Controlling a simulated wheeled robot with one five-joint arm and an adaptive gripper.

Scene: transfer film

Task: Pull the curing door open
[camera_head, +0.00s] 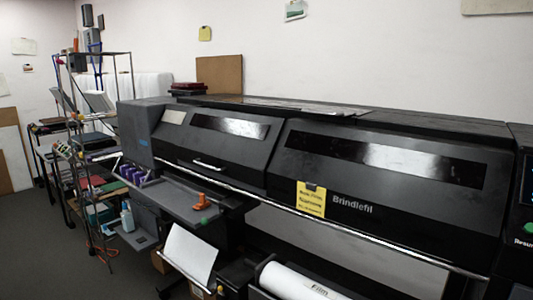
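A long black film printer marked "Brindlefil" stands along the wall. Its left front cover (215,150) has a dark window and a pale bar handle (208,165) near its lower edge. Its wider right front cover (390,190) also has a dark window and carries a yellow notice. Both covers look shut. No label that I can read says which is the curing door. My gripper is not in view.
A grey shelf (180,197) juts out below the left cover, with an orange item (201,201) on it. A white sheet (190,252) and a film roll (295,282) are lower down. Racks and cluttered tables stand at left. Grey floor (35,245) is clear at far left.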

